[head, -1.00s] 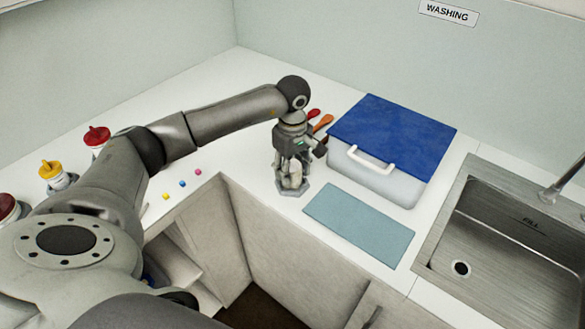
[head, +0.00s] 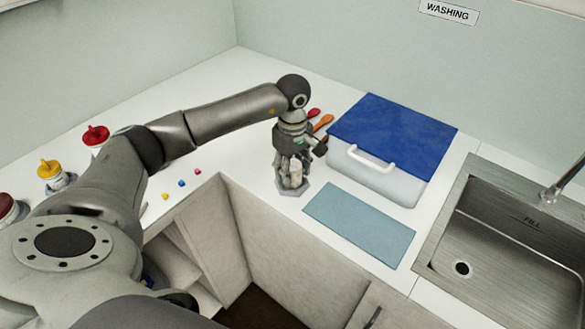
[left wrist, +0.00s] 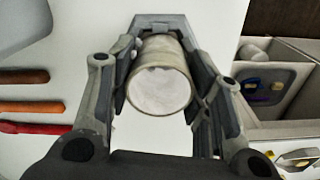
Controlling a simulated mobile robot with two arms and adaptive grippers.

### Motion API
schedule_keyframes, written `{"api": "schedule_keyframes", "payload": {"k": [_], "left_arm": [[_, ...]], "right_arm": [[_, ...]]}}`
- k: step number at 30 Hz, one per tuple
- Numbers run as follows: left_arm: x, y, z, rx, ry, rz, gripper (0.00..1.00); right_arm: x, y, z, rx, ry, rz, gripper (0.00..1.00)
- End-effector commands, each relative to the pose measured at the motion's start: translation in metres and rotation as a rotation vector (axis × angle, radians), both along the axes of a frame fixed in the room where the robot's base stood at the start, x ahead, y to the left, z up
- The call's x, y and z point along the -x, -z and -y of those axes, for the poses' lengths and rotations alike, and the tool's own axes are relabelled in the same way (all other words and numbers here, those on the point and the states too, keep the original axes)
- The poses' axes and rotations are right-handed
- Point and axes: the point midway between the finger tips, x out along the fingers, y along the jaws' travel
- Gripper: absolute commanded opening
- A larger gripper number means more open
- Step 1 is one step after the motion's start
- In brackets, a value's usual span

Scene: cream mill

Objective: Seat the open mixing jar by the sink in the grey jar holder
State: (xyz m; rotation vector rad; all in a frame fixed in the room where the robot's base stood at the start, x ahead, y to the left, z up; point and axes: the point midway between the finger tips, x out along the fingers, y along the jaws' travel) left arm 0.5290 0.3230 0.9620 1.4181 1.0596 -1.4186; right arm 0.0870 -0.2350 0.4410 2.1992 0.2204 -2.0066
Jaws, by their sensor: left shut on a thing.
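The open mixing jar (head: 295,173) is a pale cylinder between the fingers of my left gripper (head: 293,178). In the left wrist view the jar (left wrist: 160,90) shows its round open mouth and a whitish inside. My left gripper is shut on it, one finger on each side. The grey jar holder (head: 291,192) is on the white counter right under the jar, and its grey edge (left wrist: 160,21) shows beyond the jar in the left wrist view. The jar looks about upright over the holder. Fingers hide its lower end, so I cannot tell whether it rests fully in it. My right gripper is out of view.
A blue-lidded box (head: 390,135) stands right of the gripper, with a blue-grey mat (head: 360,224) before it. The sink (head: 500,235) is at the far right. Red and orange utensils (head: 322,122) lie behind the gripper. Small coloured pieces (head: 182,183) lie left, near the counter edge.

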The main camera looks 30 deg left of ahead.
Motion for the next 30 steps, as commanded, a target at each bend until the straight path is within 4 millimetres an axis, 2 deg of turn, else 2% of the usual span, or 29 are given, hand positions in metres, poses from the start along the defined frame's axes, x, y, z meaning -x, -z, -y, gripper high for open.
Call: {"api": "schedule_keyframes", "payload": {"k": [5, 6, 11, 23, 26, 30], "left_arm": [[0.000, 0.000, 0.000, 0.000, 0.000, 0.001, 0.32], [0.000, 0.000, 0.000, 0.000, 0.000, 0.001, 0.51], [0.000, 0.000, 0.000, 0.000, 0.000, 0.000, 0.71], [0.000, -0.005, 0.000, 0.000, 0.000, 0.001, 0.71], [-0.001, -0.019, 0.000, 0.000, 0.001, 0.004, 0.71], [-0.001, -0.048, 0.000, 0.000, 0.001, 0.006, 0.71]], "right_arm": [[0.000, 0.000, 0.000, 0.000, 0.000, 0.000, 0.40], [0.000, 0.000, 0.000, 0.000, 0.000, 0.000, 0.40], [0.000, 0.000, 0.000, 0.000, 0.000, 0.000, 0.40], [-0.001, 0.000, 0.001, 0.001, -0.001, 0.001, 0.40], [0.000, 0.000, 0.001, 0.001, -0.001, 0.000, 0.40], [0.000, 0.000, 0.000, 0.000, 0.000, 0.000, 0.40]]}}
